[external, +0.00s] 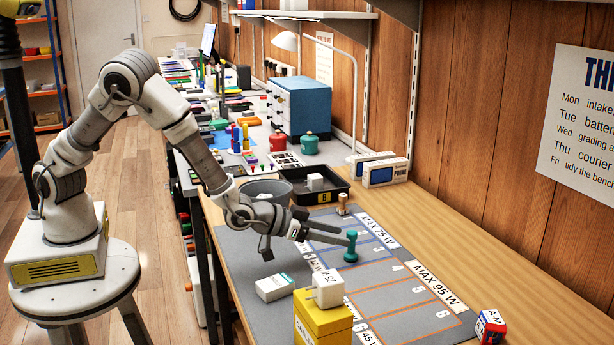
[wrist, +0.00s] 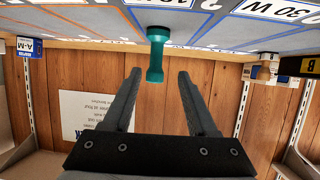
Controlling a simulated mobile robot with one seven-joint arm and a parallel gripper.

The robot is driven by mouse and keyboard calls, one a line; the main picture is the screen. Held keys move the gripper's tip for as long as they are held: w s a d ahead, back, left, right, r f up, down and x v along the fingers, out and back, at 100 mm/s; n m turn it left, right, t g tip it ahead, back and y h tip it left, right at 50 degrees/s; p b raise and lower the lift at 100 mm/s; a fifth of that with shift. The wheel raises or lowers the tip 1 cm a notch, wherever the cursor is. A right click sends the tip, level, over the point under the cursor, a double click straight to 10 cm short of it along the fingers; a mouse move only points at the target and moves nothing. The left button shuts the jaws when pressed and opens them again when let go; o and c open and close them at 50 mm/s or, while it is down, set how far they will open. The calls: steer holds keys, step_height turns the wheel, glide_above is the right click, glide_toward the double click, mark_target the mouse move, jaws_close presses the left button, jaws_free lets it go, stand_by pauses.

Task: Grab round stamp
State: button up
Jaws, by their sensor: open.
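A teal stamp (external: 351,246) with a round knob stands upright on the grey mat (external: 407,322). In the wrist view, which shows the scene upside down, this stamp (wrist: 156,58) appears ahead of and roughly between my fingertips. A wooden-handled stamp (external: 343,204) stands farther back on the mat, near the black tray. My gripper (external: 344,235) is low over the mat, lying nearly level, with its fingers pointing at the teal stamp. In the wrist view my gripper (wrist: 159,72) is open and empty. I cannot tell whether a finger touches the stamp.
A yellow box (external: 322,325) with a white charger (external: 328,290) on it and a white carton (external: 275,287) stand in front. A black tray (external: 329,190) and grey bowl (external: 270,187) are behind. A red-blue block (external: 491,326) sits at right. The wooden bench's right side is mostly clear.

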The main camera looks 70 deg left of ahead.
mark_target(351, 246)
steer(key=w+f, duration=0.1)
steer(key=w+d+f, duration=0.1)
steer(key=w, duration=0.1)
steer(key=shift+b, duration=0.3)
steer(key=shift+w+f, duration=0.15)
steer(key=shift+w, duration=0.45)
steer(key=shift+c, duration=0.2)
jaws_close()
